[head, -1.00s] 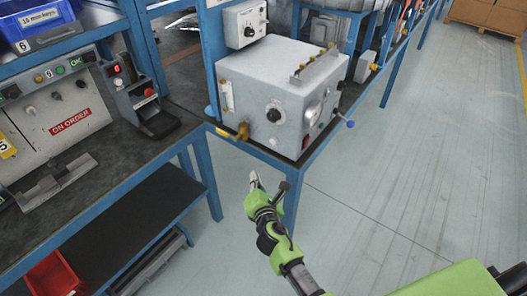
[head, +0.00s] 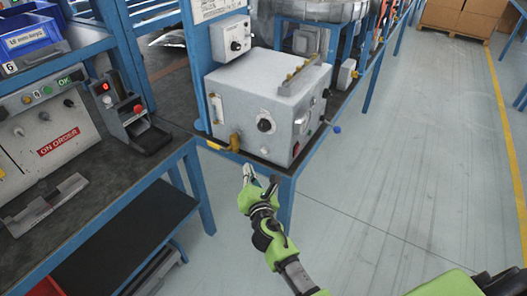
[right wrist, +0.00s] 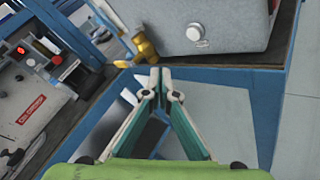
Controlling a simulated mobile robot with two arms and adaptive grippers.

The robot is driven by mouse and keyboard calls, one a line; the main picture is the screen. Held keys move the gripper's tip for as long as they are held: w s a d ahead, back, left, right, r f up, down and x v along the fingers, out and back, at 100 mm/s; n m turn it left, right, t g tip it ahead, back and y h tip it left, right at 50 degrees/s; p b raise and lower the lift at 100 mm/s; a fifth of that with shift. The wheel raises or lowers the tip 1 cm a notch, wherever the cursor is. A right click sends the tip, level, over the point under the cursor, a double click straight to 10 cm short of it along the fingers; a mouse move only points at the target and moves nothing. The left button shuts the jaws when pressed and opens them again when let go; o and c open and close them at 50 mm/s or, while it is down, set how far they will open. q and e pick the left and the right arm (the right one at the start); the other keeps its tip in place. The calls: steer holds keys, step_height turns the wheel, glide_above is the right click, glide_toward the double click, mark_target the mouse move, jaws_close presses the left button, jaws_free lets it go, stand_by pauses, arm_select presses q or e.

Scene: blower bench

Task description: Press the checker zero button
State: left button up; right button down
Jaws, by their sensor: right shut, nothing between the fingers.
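The checker (head: 125,120) is a small dark grey device with a red lit display and a red button (head: 139,109) on its face. It stands on the left bench, right of the grey panel. In the right wrist view the red button (right wrist: 57,60) shows at the left. I cannot read any label that names it as zero. My right gripper (head: 248,172) is shut and empty, in front of the bench edge, to the right of and apart from the checker. In the right wrist view its fingertips (right wrist: 160,72) meet. My left gripper is not in view.
A grey box (head: 268,100) with knobs and a yellow valve (head: 234,142) stands on the bench beyond my right gripper. A blue post (head: 196,65) rises between it and the checker. A grey bracket (head: 48,203) lies on the left bench. Floor at right is clear.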

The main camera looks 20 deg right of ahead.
steer(key=w+d, duration=0.3)
steer(key=d, duration=0.1)
steer(key=shift+w+d, duration=0.4)
steer(key=shift+d, duration=0.15)
stand_by(1.1)
steer(key=shift+w+d, duration=0.2)
steer(key=shift+w, duration=0.05)
steer(key=shift+w+d, duration=0.25)
steer(key=shift+d, duration=0.05)
stand_by(0.7)
stand_by(0.4)
steer(key=shift+s+a, duration=0.55)
steer(key=shift+a, duration=0.1)
steer(key=shift+s+a, duration=0.8)
steer(key=shift+a, duration=0.2)
steer(key=shift+s+a, duration=0.75)
steer(key=shift+a, duration=0.2)
